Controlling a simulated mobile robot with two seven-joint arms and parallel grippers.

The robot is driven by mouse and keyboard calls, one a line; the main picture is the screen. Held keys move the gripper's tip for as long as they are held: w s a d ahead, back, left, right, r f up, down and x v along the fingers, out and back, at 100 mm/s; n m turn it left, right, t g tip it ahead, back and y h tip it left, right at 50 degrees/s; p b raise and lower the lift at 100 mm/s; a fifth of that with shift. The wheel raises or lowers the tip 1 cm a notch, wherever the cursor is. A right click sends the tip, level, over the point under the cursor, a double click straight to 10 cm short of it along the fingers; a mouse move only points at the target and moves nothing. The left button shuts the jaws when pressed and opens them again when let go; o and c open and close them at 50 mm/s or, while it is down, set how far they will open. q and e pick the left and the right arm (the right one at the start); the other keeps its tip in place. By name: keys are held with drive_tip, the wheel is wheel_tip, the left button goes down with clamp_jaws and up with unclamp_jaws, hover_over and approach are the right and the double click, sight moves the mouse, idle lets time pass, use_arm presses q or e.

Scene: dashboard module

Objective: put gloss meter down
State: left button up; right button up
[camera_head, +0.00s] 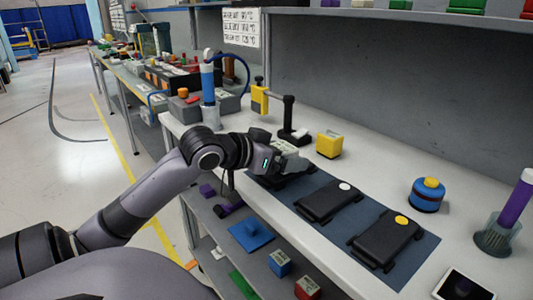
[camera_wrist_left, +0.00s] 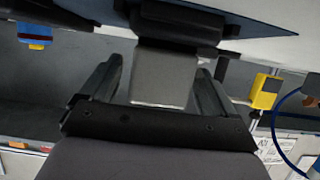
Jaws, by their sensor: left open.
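A light grey block, which I take to be the gloss meter (camera_wrist_left: 165,77), sits between the fingers of my left gripper (camera_wrist_left: 160,85) in the left wrist view. The gripper is open, with a finger on each side and a visible gap at the sides. A dark part (camera_wrist_left: 175,28) is directly beyond the block; I cannot tell whether they touch. In the head view my left gripper (camera_head: 290,160) is low over the far left end of the dark blue mat (camera_head: 345,232). There it largely hides the block and the black module (camera_head: 280,178) below. My right gripper is not in view.
Two black modules, one with a white knob (camera_head: 330,200) and one with a yellow knob (camera_head: 388,239), lie on the mat. A yellow box (camera_head: 329,145), a black stand (camera_head: 290,120) and a blue cylinder (camera_head: 426,196) stand behind. The bench between the box and cylinder is clear.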

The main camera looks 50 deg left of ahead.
use_arm(q)
drive_tip(key=p+v, duration=0.1)
drive_tip(key=v, duration=0.9)
drive_tip(key=shift+s+r, duration=0.4)
drive_tip(key=shift+s, duration=0.4)
